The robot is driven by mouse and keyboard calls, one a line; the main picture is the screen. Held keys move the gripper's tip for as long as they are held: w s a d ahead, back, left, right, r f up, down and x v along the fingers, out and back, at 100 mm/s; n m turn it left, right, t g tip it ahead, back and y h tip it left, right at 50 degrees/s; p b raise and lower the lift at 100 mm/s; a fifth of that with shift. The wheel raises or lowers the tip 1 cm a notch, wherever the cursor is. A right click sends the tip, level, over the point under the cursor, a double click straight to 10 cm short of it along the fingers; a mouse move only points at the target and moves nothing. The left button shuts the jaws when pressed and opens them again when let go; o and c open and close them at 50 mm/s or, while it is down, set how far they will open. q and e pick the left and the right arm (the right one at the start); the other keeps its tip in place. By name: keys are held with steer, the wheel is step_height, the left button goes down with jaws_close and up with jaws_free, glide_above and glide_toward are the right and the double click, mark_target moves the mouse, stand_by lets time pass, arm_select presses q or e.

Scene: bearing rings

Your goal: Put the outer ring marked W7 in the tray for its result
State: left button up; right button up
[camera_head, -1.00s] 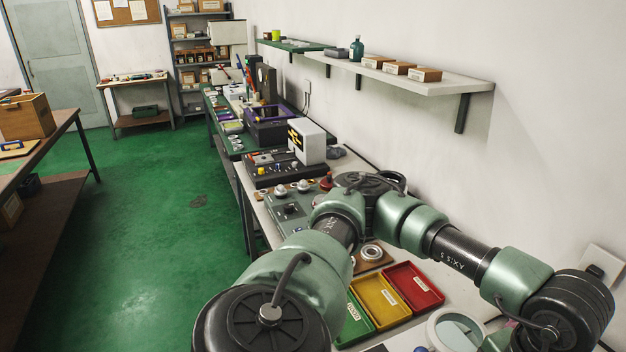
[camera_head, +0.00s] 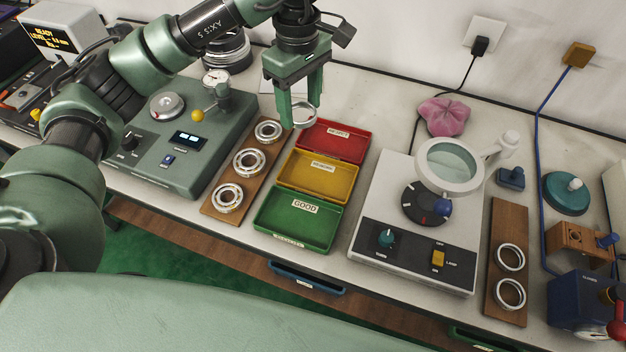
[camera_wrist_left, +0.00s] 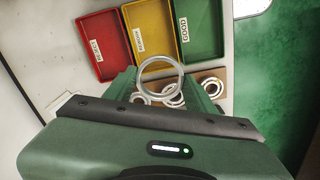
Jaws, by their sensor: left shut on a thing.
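My left gripper (camera_head: 300,122) is shut on a bare metal ring (camera_head: 305,127), held in the air beside the red tray's left back corner. The ring also shows in the left wrist view (camera_wrist_left: 181,77), between the fingers; I cannot read any mark on it. Three joined trays stand on the bench: a red reject tray (camera_head: 357,154), a yellow rework tray (camera_head: 345,193) and a green good tray (camera_head: 327,239). All three look empty. My right gripper is not in view.
Left of the trays is a wooden board (camera_head: 206,211) with three bearings, beside a green gauge unit (camera_head: 150,160). Right of them is a white device (camera_head: 367,215) with a magnifier (camera_head: 476,185). A second board (camera_head: 510,226) holds two rings. A pink cloth (camera_head: 444,117) lies behind.

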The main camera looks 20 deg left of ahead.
arm_select(q)
steer(key=w+n, duration=0.1)
steer(key=n, duration=0.1)
steer(key=p, duration=0.2)
glide_above(306, 175)
steer(key=shift+n, duration=0.3)
step_height(306, 175, down, 15)
step_height(306, 175, down, 5)
steer(key=shift+f, duration=0.1)
steer(key=shift+w, duration=0.1)
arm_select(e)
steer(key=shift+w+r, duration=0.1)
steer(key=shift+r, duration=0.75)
arm_select(q)
steer(key=shift+f, duration=0.2)
steer(key=o, duration=1.1)
steer(key=shift+o, duration=0.2)
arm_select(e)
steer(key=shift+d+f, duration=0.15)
arm_select(q)
steer(key=shift+r, duration=0.2)
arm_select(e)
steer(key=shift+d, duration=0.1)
